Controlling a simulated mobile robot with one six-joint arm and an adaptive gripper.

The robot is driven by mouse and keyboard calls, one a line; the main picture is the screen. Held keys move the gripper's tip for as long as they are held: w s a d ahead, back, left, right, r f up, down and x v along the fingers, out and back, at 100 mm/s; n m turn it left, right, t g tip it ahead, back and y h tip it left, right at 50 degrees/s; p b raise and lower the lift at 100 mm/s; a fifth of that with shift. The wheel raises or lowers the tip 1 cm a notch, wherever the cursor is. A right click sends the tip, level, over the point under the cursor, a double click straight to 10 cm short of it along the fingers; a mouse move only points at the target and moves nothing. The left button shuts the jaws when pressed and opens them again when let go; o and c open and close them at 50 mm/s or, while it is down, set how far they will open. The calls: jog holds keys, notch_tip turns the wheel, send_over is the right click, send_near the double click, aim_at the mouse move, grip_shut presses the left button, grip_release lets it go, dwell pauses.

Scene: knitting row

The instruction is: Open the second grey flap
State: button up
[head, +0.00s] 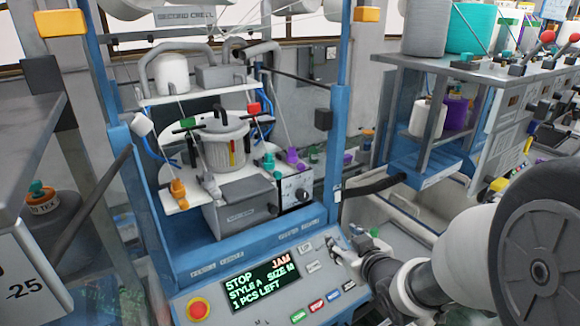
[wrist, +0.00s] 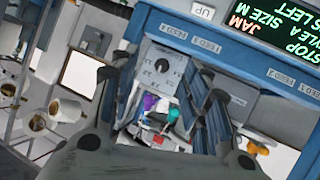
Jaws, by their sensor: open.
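A grey box with a sloping grey lid (head: 243,192) sits in the middle of the knitting machine. The lid lies flat and looks closed. I cannot tell which flap counts as the second one. My gripper (head: 338,246) is at the right of the machine's control panel, in front of the blue beam, apart from the grey lid. In the wrist view my gripper (wrist: 158,82) has its two dark fingers spread with nothing held. Between and beyond them show the machine's white dial panel (wrist: 160,68) and coloured knobs.
The control panel's display (head: 262,285) reads STOP and JAM, with a red button (head: 199,309) to its left. Blue uprights (head: 338,110) frame the machine's sides. Another machine with cones (head: 425,27) stands at right.

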jog(key=a+f+n+t+y+p, duration=0.1)
jog(key=a+f+n+t+y, duration=0.15)
jog(key=a+y, duration=0.4)
send_near(274, 210)
jog(key=shift+m, duration=0.45)
jog(key=x, duration=0.9)
jog(key=shift+d, duration=0.1)
jog(key=shift+c, duration=0.3)
grip_shut()
